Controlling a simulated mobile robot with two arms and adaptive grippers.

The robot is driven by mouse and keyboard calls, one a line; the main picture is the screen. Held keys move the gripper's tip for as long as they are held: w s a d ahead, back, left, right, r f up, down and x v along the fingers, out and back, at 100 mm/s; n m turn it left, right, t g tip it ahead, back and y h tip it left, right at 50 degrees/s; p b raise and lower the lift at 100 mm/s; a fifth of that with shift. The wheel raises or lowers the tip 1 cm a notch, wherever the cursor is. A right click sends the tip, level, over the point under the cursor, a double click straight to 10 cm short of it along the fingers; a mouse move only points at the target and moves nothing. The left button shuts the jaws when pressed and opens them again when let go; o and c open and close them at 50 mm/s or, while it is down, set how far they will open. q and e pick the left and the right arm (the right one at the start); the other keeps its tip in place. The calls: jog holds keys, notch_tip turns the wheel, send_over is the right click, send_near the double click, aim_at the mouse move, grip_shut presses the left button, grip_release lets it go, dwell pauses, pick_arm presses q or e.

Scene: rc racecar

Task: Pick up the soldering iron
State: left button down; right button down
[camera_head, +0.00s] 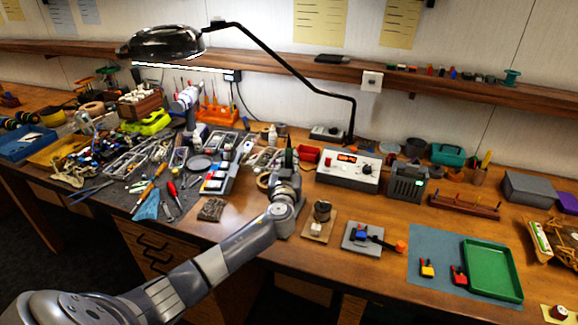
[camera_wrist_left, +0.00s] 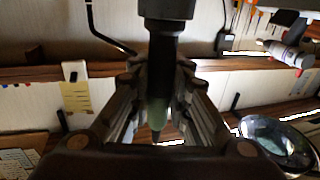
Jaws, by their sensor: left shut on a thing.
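The soldering iron (camera_wrist_left: 163,52) is a dark rod with a grey collar at one end, a greenish section and a pointed end in the left wrist view. My left gripper (camera_wrist_left: 162,78) is shut around its dark middle, with a finger on each side. In the head view my left gripper (camera_head: 286,174) is above the bench's middle, left of the grey control box with a red display (camera_head: 347,169). A dark upright piece that appears to be the iron (camera_head: 288,156) shows at the fingers. My right gripper is not in view.
A black desk lamp (camera_head: 168,43) arches over the back. Tools and trays crowd the left. A small brown stand (camera_head: 319,222), a grey plate with a blue part (camera_head: 361,238) and a green tray (camera_head: 492,269) lie to the right. The front middle of the bench is fairly clear.

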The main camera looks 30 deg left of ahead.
pick_arm(q)
jog(key=shift+r, duration=0.1)
jog(key=shift+r, duration=0.6)
notch_tip(320, 180, up, 16)
jog(key=shift+f+b, duration=0.25)
jog(key=shift+b, duration=0.5)
jog(key=shift+r, duration=0.6)
